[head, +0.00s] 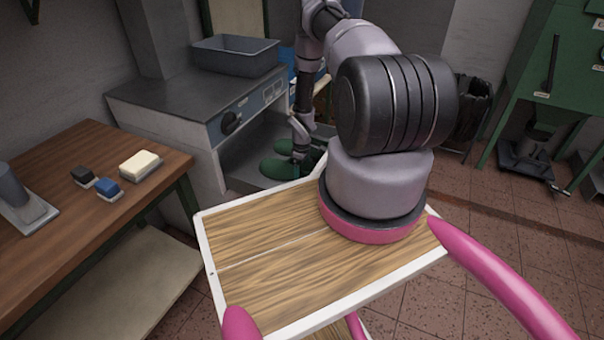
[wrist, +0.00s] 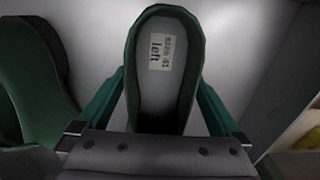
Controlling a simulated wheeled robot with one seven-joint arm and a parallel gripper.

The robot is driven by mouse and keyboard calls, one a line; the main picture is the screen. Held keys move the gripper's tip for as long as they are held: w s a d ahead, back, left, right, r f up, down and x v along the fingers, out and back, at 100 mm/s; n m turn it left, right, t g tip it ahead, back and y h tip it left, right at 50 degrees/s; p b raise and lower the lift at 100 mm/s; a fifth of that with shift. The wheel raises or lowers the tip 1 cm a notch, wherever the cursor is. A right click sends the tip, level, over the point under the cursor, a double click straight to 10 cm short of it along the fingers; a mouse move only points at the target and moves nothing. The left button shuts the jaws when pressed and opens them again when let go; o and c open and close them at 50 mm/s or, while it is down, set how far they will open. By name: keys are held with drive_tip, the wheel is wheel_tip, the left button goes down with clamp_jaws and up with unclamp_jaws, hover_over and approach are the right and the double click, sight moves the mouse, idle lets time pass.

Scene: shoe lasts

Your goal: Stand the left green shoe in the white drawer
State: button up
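The left green shoe (wrist: 190,30), with a label inside reading "Size 41 left", is upright in the wrist view. My gripper (wrist: 162,88) has a teal finger against each side of it and looks shut on it. A second green shoe (wrist: 35,70) is to its left, apart from it. In the head view, my gripper (head: 298,158) reaches down among green shoes (head: 273,170) in a pale, open, drawer-like space (head: 238,158) below the grey cabinet. My arm partly hides this space. I cannot tell whether the held shoe touches the pale surface.
The grey cabinet (head: 165,100) carries a grey bin (head: 235,57). A brown workbench (head: 60,165) with brushes stands at the left. The tiled floor at right is mostly clear.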

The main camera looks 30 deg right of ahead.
drive_tip(key=a+r+m+t, duration=0.1)
drive_tip(key=a+r+m, duration=0.15)
drive_tip(key=r, duration=2.15)
drive_tip(key=a+r+m+t, duration=0.2)
drive_tip(key=r+m, duration=0.1)
drive_tip(key=r, duration=2.2)
drive_tip(key=s+a+r+m+t, duration=0.1)
drive_tip(key=s+a+r, duration=0.2)
drive_tip(key=s+r, duration=0.3)
drive_tip(key=s+a+r+m+t, duration=0.15)
drive_tip(key=s+r, duration=0.25)
drive_tip(key=r, duration=0.4)
drive_tip(key=s+a+r+m+t+y, duration=0.1)
drive_tip(key=s+a+r+m, duration=0.1)
drive_tip(key=s, duration=0.6)
drive_tip(key=s+a+r+m+y, duration=0.1)
drive_tip(key=s+a+r, duration=0.4)
drive_tip(key=s, duration=0.3)
drive_tip(key=shift+s+r+m+t, duration=0.25)
drive_tip(key=shift+r+m+t, duration=0.1)
drive_tip(key=shift+r+m, duration=0.05)
